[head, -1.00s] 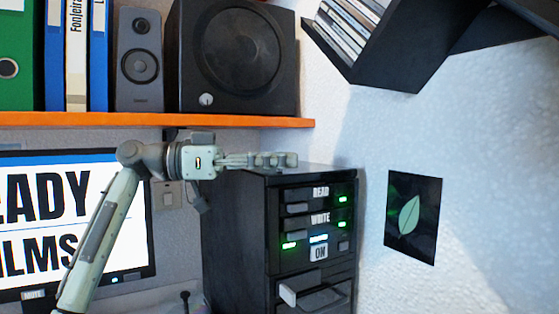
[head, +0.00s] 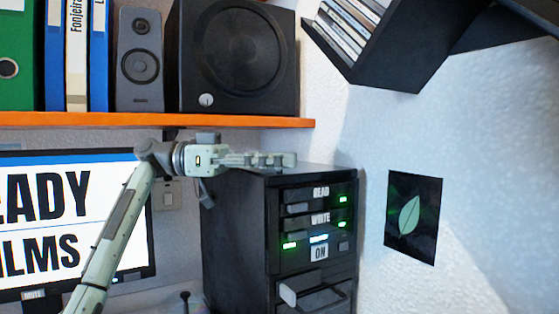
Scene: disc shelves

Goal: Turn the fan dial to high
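I cannot make out a fan or a dial marked for one in the head view. A small round silver knob (head: 205,99) sits at the lower left of the black speaker (head: 240,50) on the orange shelf. My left gripper (head: 290,160) points right, level with the top of a black drive tower (head: 232,225) and in front of it in the picture. It is well below and to the right of the knob. Its fingers are seen side-on and overlap, so their gap is hidden. I see nothing held. My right gripper is out of view.
The orange shelf (head: 100,120) runs above my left arm, with binders (head: 76,55) and a small grey speaker (head: 139,60). A monitor (head: 70,225) stands at left. The tower has drive slots and lit green lights. A black disc shelf (head: 400,50) hangs upper right.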

